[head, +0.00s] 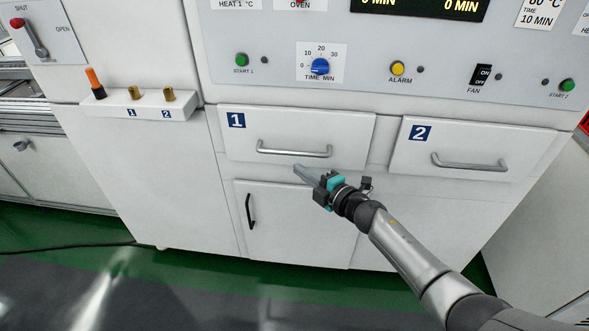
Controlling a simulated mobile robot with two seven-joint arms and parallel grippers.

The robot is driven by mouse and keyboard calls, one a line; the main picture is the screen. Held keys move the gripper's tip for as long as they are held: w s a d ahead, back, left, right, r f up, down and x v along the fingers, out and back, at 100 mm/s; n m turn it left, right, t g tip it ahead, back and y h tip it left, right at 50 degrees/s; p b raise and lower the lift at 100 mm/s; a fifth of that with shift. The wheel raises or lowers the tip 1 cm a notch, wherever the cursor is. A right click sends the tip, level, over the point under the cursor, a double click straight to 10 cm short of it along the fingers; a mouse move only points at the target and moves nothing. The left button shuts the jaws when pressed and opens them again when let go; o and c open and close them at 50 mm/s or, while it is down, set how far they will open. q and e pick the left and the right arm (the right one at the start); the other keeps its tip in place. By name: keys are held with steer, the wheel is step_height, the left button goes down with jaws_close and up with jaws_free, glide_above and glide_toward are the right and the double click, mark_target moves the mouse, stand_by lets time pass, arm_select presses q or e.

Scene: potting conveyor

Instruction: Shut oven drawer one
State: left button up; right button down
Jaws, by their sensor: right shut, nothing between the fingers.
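Oven drawer one (340,125) is a white front with a blue "1" label and a horizontal metal bar handle (295,151). It looks nearly flush with the cabinet; whether a small gap is left I cannot tell. My right gripper (300,170) is shut and empty. Its fingertips are just below the handle, in front of the drawer's lower edge; I cannot tell whether they touch it. My left gripper is not in view.
Oven drawer two (475,140), with its own bar handle, is to the right. A lower door (295,225) with a black handle is below drawer one. The control panel (450,85) is above. A small white shelf (140,100) juts out at left. A black cable lies on the floor.

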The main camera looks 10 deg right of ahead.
steer(key=shift+d+f+p+v, duration=0.35)
steer(key=shift+f+p+v, duration=0.3)
steer(key=shift+v, duration=2.95)
steer(key=s+d+f+m+g+h, duration=0.3)
steer(key=s+f+m, duration=0.5)
steer(key=f, duration=0.5)
steer(key=s+d+f+m+g+h, duration=0.3)
steer(key=s+f+m+h, duration=0.15)
steer(key=s+f, duration=0.75)
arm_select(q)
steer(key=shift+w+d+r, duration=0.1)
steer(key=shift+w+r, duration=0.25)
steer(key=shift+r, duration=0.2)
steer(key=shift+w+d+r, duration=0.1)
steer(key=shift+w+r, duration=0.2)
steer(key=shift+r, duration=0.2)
arm_select(e)
steer(key=s+a+f+m+g, duration=0.2)
steer(key=s+f, duration=0.4)
steer(key=s, duration=0.7)
steer(key=s+a+f+m+g, duration=0.2)
steer(key=s+f+m+g, duration=0.3)
steer(key=s, duration=0.8)
steer(key=shift+s+f, duration=0.35)
steer(key=shift+f, duration=0.35)
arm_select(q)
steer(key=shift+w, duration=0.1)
arm_select(e)
steer(key=shift+a, duration=0.1)
